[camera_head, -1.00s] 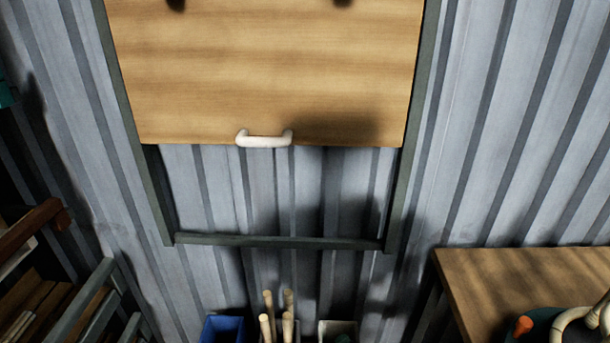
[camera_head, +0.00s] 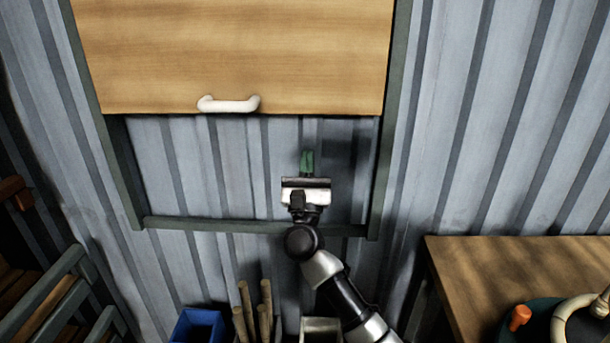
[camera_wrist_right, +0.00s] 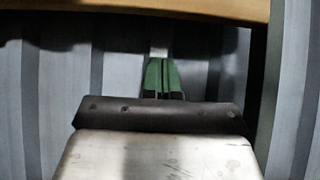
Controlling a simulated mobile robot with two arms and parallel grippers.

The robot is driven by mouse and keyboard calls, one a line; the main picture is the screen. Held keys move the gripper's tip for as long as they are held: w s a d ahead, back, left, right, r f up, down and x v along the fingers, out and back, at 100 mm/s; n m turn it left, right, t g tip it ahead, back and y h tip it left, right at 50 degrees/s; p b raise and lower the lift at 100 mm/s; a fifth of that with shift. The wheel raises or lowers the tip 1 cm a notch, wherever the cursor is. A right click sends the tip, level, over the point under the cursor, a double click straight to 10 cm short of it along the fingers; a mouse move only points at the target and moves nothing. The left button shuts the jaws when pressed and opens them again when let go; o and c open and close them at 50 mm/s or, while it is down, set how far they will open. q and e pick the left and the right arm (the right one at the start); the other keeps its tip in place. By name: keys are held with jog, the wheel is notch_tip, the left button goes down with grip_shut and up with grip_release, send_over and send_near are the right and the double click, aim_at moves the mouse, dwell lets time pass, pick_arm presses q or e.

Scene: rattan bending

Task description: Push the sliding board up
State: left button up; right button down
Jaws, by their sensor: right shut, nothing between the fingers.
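The sliding board (camera_head: 235,55) is a light wooden panel in a dark green frame on the corrugated wall. Its white handle (camera_head: 229,104) sits at its lower edge, left of middle. My right gripper (camera_head: 307,158) is shut and empty, its green fingertips pointing up. In the head view it appears below the board's lower edge and to the right of the handle, apart from both. In the right wrist view the fingertips (camera_wrist_right: 163,75) show below the board's lower edge (camera_wrist_right: 150,10). The handle is not in the wrist view. My left gripper is not in view.
The frame's bottom bar (camera_head: 185,224) runs behind my right arm. Below stand a blue bin (camera_head: 197,326) and several wooden sticks (camera_head: 255,310). A wooden table (camera_head: 480,265) is at the lower right, and slatted racks stand at the lower left.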

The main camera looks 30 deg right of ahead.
aim_at(308, 113)
jog(key=r, duration=0.2)
jog(key=w+d+r+p, duration=0.1)
jog(key=r, duration=0.1)
jog(key=w+r+p, duration=0.1)
jog(key=r, duration=0.1)
jog(key=shift+d, duration=0.15)
jog(key=shift+s+r+p, duration=0.1)
jog(key=shift+r+p, duration=0.05)
jog(key=shift+p, duration=0.15)
